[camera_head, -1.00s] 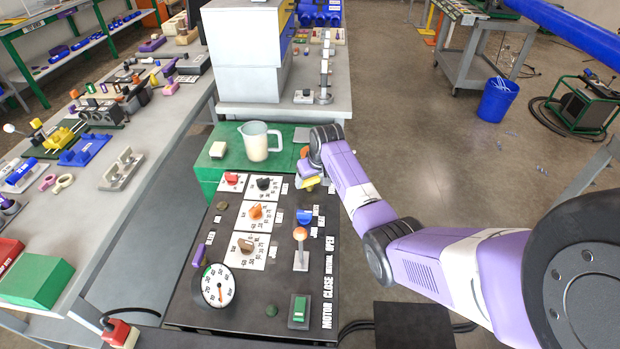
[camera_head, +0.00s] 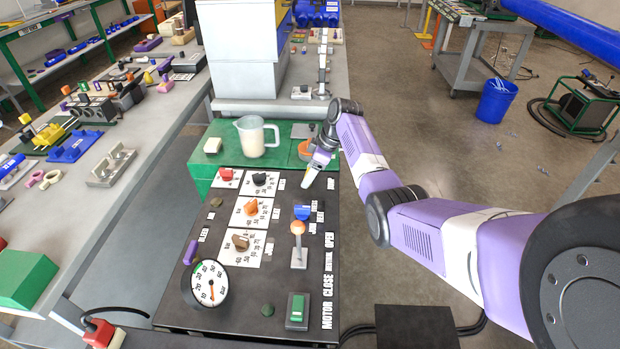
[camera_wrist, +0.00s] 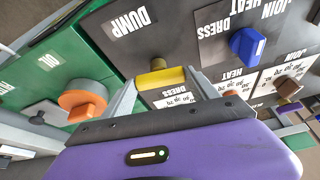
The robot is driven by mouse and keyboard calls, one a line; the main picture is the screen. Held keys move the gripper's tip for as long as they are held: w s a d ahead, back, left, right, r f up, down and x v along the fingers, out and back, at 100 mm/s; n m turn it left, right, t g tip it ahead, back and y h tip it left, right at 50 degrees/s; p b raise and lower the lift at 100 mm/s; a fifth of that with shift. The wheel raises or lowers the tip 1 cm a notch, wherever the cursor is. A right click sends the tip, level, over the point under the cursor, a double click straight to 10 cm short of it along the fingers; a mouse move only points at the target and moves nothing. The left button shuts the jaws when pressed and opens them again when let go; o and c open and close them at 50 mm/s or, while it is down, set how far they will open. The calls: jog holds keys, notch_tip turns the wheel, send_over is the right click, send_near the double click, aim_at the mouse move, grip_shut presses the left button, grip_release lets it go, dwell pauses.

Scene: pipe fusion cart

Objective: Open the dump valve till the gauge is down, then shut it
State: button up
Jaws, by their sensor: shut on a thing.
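My gripper (camera_head: 309,181) is at the far right corner of the black panel (camera_head: 285,250). In the wrist view its two pale fingers (camera_wrist: 162,88) are shut on a yellow handle (camera_wrist: 158,78), next to the white DUMP label (camera_wrist: 130,22). The handle is hidden behind the gripper in the head view. The round white gauge (camera_head: 205,275) stands at the near left of the panel, its orange needle pointing roughly down in the picture. Its exact reading is too small to tell.
A blue knob (camera_head: 302,212), an orange-topped lever (camera_head: 298,228) and several dials sit on the panel. A clear jug (camera_head: 252,140) and an orange round part (camera_head: 305,150) are on the green block behind.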

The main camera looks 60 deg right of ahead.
jog(key=shift+d+n+b, duration=0.1)
jog(key=shift+n+b, duration=0.45)
jog(key=shift+n, duration=0.15)
jog(key=shift+n+y, duration=0.3)
jog(key=o, duration=1.4)
jog(key=shift+c, duration=0.2)
jog(key=shift+r, duration=0.1)
jog(key=v, duration=0.7)
jog(key=shift+r+b, duration=0.35)
jog(key=shift+b, duration=0.05)
jog(key=shift+s, duration=0.1)
